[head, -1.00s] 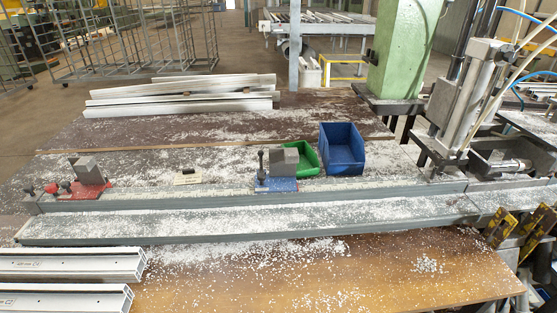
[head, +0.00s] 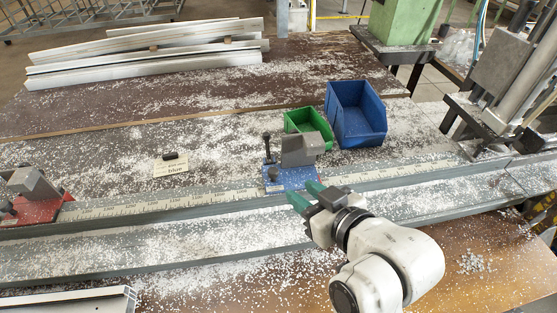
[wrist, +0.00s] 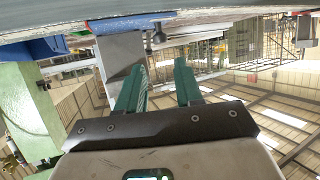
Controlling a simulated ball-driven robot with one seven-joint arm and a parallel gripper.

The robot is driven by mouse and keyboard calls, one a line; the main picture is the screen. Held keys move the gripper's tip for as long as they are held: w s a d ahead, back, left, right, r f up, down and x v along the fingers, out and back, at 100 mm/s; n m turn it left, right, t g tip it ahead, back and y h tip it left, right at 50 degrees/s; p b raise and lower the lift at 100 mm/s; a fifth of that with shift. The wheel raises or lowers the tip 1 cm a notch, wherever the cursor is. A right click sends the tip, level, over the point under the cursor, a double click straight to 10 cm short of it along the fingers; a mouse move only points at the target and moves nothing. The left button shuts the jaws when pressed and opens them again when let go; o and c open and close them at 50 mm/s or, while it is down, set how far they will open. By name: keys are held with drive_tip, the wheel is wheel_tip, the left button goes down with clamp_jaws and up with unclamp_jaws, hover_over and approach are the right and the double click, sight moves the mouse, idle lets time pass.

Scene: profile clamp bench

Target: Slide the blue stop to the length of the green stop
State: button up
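The blue stop (head: 290,179) sits on the scale rail right of the middle, with a grey block and a black-knobbed lever on its blue plate. In the wrist view its blue plate (wrist: 130,23) and grey block show upside down near the top. My gripper (head: 308,194) is at the front right edge of the blue plate. Its two green fingers are apart and nothing shows between them (wrist: 161,84). In the head view I cannot tell whether they touch the stop. I see no green stop; the other stop is red (head: 35,211), at the left edge.
A small card (head: 170,166), seemingly lettered "blue", lies behind the rail (head: 130,208). A green bin (head: 307,122) and a blue bin (head: 357,115) stand behind the blue stop. Profiles (head: 150,62) lie at the back left. White chips cover much of the bench.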

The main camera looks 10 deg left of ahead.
sight(276, 174)
drive_tip(key=p+x, duration=0.1)
drive_tip(key=x, duration=0.9)
drive_tip(key=shift+w+a, duration=0.2)
drive_tip(key=shift+a, duration=0.1)
drive_tip(key=shift+c, duration=0.4)
clamp_jaws()
